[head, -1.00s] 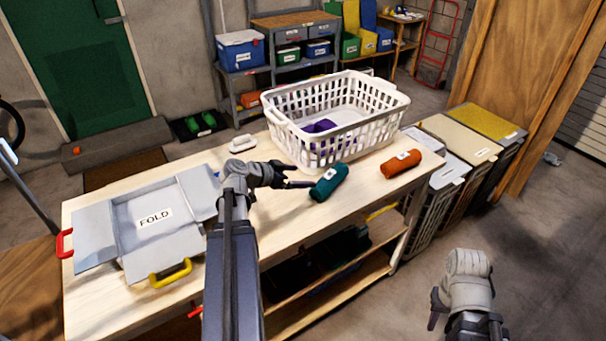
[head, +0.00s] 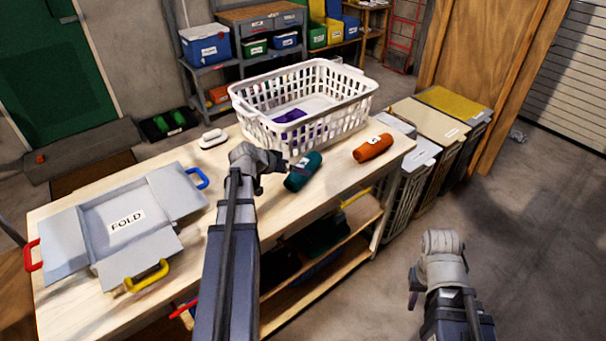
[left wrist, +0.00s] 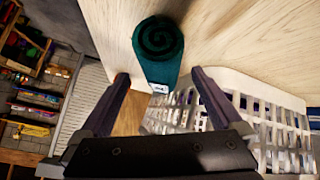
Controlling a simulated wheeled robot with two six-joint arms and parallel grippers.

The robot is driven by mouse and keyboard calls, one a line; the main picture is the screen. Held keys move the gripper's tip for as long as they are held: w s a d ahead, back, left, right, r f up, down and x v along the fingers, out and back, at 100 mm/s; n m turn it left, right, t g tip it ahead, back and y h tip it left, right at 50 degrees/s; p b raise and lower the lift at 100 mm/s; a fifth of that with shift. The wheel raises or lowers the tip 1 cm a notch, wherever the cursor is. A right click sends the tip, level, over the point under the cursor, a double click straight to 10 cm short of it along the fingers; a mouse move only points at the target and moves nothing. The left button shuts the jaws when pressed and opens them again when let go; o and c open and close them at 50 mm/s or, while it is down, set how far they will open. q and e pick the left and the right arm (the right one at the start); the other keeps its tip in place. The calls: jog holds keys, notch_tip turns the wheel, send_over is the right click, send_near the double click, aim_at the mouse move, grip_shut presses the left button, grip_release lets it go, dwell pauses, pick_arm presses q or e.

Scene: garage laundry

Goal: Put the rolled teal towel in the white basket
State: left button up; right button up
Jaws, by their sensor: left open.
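The rolled teal towel (head: 303,172) lies on the wooden table in front of the white basket (head: 352,113). In the left wrist view the towel (left wrist: 158,45) shows its spiral end and a small white label, just beyond the fingertips. My left gripper (left wrist: 160,76) is open and empty, with the towel lined up between its fingers but apart from them. In the head view my left gripper (head: 277,163) is at the towel's left end. The basket stands upright at the table's back and holds something purple. My right gripper (head: 412,291) hangs off the table's right side; its fingers are unclear.
An orange rolled towel (head: 373,148) lies right of the teal one. A grey folding board (head: 90,215) with coloured handles covers the table's left. A white brush-like item (head: 212,138) lies left of the basket. Hampers (head: 415,160) stand right of the table.

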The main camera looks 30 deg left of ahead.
pick_arm(q)
jog(key=shift+w+a+r+b+x, duration=0.1)
jog(key=shift+b+x, duration=0.4)
jog(key=shift+x, duration=0.4)
jog(key=shift+w+a+r+b+x, duration=0.15)
jog(key=shift+b+x, duration=0.35)
jog(key=shift+x, duration=0.4)
jog(key=shift+w+a+r+b+x, duration=0.1)
jog(key=shift+b+x, duration=0.4)
jog(key=shift+x, duration=0.4)
jog(key=shift+c, duration=0.4)
grip_shut()
jog(key=shift+r, duration=0.1)
jog(key=shift+d, duration=0.15)
